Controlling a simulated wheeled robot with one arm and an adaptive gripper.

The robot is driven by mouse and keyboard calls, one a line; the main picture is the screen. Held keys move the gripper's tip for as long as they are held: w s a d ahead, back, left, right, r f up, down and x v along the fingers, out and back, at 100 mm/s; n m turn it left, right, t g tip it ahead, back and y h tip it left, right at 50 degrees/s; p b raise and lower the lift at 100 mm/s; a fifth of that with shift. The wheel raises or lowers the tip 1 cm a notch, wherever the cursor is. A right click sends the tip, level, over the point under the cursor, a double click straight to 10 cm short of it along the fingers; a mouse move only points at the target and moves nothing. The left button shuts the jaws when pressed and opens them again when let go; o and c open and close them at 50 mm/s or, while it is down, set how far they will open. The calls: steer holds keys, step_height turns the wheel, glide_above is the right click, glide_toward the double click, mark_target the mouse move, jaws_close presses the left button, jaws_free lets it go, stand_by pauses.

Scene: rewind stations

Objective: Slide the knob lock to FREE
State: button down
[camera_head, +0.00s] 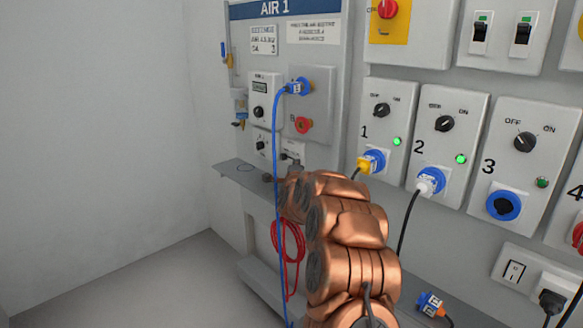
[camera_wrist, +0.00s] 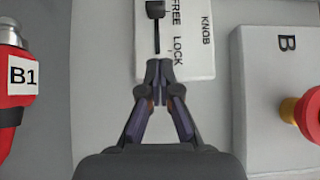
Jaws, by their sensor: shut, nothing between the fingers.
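The knob lock plate (camera_wrist: 200,62) is white, with the words KNOB, FREE and LOCK turned sideways in the wrist view. Its black slider tab (camera_wrist: 155,9) stands at the top of a dark slot, beside the word FREE and away from LOCK. My gripper (camera_wrist: 159,66) is shut and empty, with its fingertips over the plate near the lower, LOCK end of the slot. The tips are apart from the tab; I cannot tell whether they touch the plate. In the head view, my copper-coloured arm hides the gripper and part of the area below the AIR 1 panel.
A grey box marked B with a red and yellow knob (camera_wrist: 306,112) is right of the plate in the wrist view. A red fitting labelled B1 (camera_wrist: 18,90) is at left. In the head view, a blue hose (camera_head: 278,185) hangs beside my arm, near a red coil (camera_head: 288,244).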

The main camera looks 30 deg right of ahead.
steer(key=v, duration=0.8)
steer(key=shift+s+a, duration=0.15)
steer(key=shift+a, duration=0.3)
steer(key=shift+a, duration=0.1)
